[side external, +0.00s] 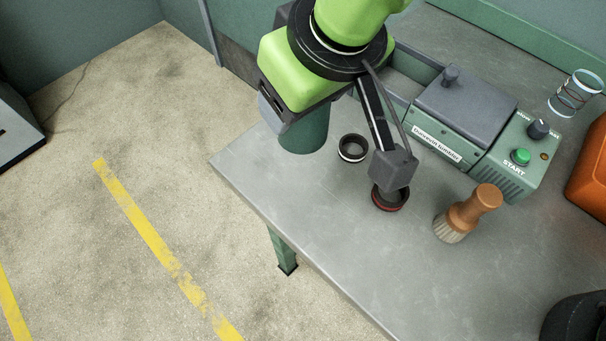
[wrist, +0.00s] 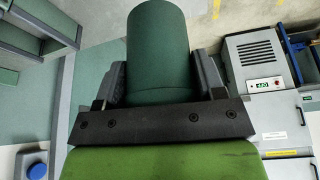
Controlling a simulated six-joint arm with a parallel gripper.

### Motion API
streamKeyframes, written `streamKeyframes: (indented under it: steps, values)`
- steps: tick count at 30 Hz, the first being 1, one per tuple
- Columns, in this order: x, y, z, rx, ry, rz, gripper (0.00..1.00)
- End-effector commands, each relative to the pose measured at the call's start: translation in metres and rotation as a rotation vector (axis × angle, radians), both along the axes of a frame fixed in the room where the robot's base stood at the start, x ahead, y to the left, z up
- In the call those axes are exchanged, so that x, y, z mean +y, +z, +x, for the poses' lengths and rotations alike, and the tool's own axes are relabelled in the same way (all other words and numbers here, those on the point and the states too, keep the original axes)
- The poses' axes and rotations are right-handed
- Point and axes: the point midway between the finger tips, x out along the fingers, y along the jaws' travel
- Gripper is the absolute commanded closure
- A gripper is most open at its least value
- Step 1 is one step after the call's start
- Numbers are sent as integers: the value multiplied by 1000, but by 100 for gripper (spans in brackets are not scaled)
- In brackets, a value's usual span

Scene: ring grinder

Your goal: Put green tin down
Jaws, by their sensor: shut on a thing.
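The green tin (side external: 305,135) is a dark green cylinder near the left end of the grey bench in the side external view. My gripper (side external: 297,116) is shut on it, and the tin's lower part shows below the jaws. I cannot tell whether its base touches the bench or hangs just above it. In the wrist view the tin (wrist: 158,45) stands out between the two dark fingers of my gripper (wrist: 160,78), one on each side. The part of the tin toward my wrist is hidden behind the dark gripper bar.
On the bench (side external: 330,235) are a white-banded ring (side external: 352,156), a red-banded ring (side external: 389,206) partly hidden by my wrist's block, and a wooden brush (side external: 466,213). A tumbler machine (side external: 437,143) with a START button stands behind. The bench's front left is clear.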

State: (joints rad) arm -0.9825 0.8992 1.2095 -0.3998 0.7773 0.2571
Motion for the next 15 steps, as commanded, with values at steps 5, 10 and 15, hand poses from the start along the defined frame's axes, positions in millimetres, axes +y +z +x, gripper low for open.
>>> streamKeyframes:
  steps: [5,10,15]
  values:
    - [-1,-27,0,3,0,-3,66]
    - [-1,-60,0,2,1,-3,66]
    - [-1,-78,0,1,-1,0,66]
